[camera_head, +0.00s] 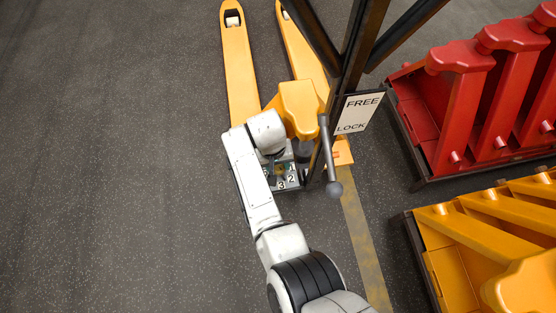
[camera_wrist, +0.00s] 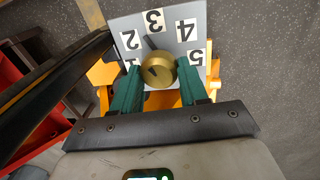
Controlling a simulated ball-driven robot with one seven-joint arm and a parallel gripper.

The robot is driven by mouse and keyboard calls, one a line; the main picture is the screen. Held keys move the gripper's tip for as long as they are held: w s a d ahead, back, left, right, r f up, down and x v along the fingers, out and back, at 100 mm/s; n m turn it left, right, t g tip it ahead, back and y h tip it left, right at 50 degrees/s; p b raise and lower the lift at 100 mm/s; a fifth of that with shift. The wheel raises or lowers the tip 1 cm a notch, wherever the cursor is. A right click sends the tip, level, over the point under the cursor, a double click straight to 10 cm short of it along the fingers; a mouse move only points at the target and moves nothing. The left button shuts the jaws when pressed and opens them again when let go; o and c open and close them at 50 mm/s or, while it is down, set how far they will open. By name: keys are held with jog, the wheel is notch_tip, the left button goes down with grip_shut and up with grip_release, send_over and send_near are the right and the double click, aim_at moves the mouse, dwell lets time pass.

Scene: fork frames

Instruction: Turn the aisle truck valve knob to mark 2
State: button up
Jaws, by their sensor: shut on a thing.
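The brass valve knob (camera_wrist: 160,72) sits on a grey plate (camera_wrist: 172,20) with white number labels in an arc. My gripper (camera_wrist: 158,66) has its green fingers shut on the knob, one on each side. A dark pointer (camera_wrist: 152,43) sticks out from the knob toward the gap between label 2 (camera_wrist: 130,40) and label 3 (camera_wrist: 154,20). Label 1 is partly hidden by the left finger. In the head view the yellow aisle truck (camera_head: 300,108) stands ahead, and its plate (camera_head: 292,180) shows labels 2 and 3; my arm hides the knob and fingers.
A dark post (camera_head: 352,60) with a FREE/LOCK sign (camera_head: 358,112) and a grey lever (camera_head: 328,155) stands just right of the plate. Red trucks (camera_head: 462,100) and yellow trucks (camera_head: 480,235) fill racks at the right. The floor at left is clear.

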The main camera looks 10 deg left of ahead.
jog(key=n+p, duration=0.3)
jog(key=n, duration=0.1)
jog(key=shift+s+n, duration=0.1)
jog(key=shift+n, duration=0.3)
jog(key=shift+t, duration=0.3)
jog(key=o, duration=1.1)
jog(key=shift+c, duration=0.2)
jog(key=shift+r, duration=0.1)
notch_tip(320, 180, up, 10)
jog(key=a+p, duration=0.1)
jog(key=p, duration=0.3)
jog(key=shift+s+r, duration=0.25)
jog(key=shift+s, duration=0.15)
